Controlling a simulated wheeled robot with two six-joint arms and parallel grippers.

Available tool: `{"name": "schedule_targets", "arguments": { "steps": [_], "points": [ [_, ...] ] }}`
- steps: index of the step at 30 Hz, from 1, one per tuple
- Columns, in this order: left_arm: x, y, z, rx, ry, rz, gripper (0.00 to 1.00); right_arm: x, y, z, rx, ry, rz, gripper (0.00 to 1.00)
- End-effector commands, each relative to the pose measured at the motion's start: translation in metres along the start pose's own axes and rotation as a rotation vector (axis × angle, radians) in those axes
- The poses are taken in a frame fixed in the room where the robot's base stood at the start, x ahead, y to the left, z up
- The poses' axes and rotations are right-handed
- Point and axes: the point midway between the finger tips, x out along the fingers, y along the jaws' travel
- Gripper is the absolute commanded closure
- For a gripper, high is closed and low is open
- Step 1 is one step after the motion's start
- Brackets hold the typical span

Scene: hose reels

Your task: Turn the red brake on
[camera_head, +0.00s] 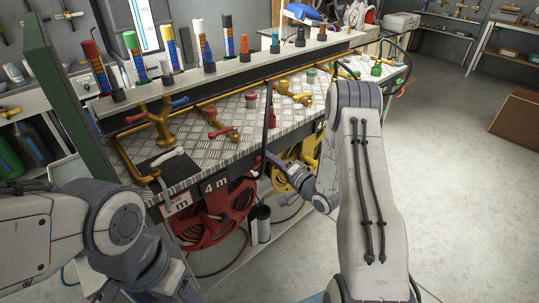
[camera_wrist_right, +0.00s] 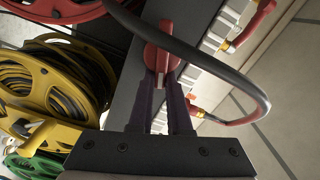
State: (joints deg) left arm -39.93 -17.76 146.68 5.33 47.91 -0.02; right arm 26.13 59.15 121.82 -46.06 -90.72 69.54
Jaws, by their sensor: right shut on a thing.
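A red handle (camera_wrist_right: 163,58) with a flat tab shows at the middle of the right wrist view, likely the red brake. My right gripper (camera_wrist_right: 163,80) has its two dark fingers closed on the tab, one on each side. In the head view my right gripper (camera_head: 271,160) is at the bench's front edge, right of the red hose reel (camera_head: 213,226). The handle is not clear there.
A yellow hose reel (camera_head: 306,152) hangs under the bench close to my right gripper. A black hose (camera_wrist_right: 262,100) loops across the handle in the wrist view. Brass pipes and valves (camera_head: 160,123) cover the metal bench top (camera_head: 205,150).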

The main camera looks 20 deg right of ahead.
Motion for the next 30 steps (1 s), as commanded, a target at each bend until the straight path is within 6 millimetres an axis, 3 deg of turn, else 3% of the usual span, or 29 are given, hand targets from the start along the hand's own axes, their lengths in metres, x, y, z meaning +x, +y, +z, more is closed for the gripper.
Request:
{"name": "schedule_targets", "arguments": {
  "steps": [13,30],
  "points": [
    [-0.0104,0.0008,-0.0005,0.000,0.000,0.000,0.36,-0.0012,0.0097,0.0033,0.294,-0.004,0.007,1.00],
    [-0.0120,0.0009,-0.0006,0.000,0.000,0.000,0.36,-0.0012,0.0121,0.0045,0.367,-0.004,0.007,1.00]
  ]
}}
